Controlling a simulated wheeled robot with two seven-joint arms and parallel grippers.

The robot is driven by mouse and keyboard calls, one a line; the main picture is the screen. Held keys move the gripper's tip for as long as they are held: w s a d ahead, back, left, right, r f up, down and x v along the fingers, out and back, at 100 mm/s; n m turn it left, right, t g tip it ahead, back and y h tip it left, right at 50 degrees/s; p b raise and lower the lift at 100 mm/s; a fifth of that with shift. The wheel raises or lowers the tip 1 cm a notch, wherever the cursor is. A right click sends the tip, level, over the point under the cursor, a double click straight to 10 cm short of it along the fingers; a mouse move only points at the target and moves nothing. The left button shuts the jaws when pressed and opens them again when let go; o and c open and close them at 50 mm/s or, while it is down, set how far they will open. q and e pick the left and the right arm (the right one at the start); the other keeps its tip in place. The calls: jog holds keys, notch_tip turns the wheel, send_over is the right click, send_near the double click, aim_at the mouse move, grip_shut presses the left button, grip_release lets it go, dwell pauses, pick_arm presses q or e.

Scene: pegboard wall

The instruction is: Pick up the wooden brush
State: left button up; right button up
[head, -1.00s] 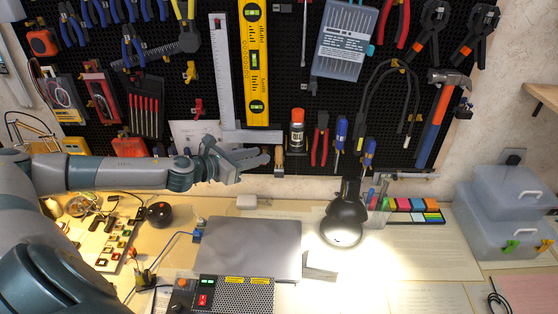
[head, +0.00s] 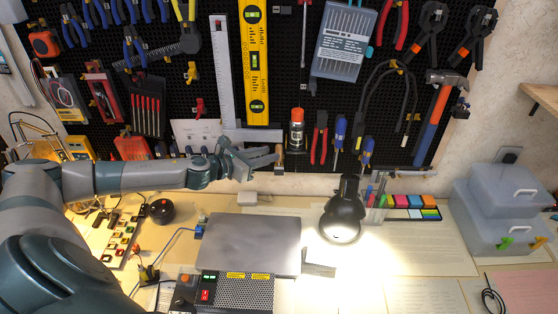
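The wooden brush (head: 280,159) hangs upright low on the pegboard, below and left of the spray can. Its light wooden part shows just right of my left gripper's fingertips. My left gripper (head: 272,155) reaches in from the left at brush height, with its fingers pointing right. The fingers look spread with a narrow gap and nothing between them. I cannot tell whether the fingertips touch the brush. My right gripper is not in view.
A spray can (head: 296,130), red pliers (head: 319,140) and blue screwdrivers (head: 340,132) hang right of the brush. A metal square (head: 226,90) and yellow level (head: 254,60) hang above.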

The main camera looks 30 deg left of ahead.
pick_arm(q)
jog(key=p+x, duration=0.1)
jog(key=x, duration=0.2)
jog(key=shift+f, duration=0.15)
dwell(0.4)
grip_shut()
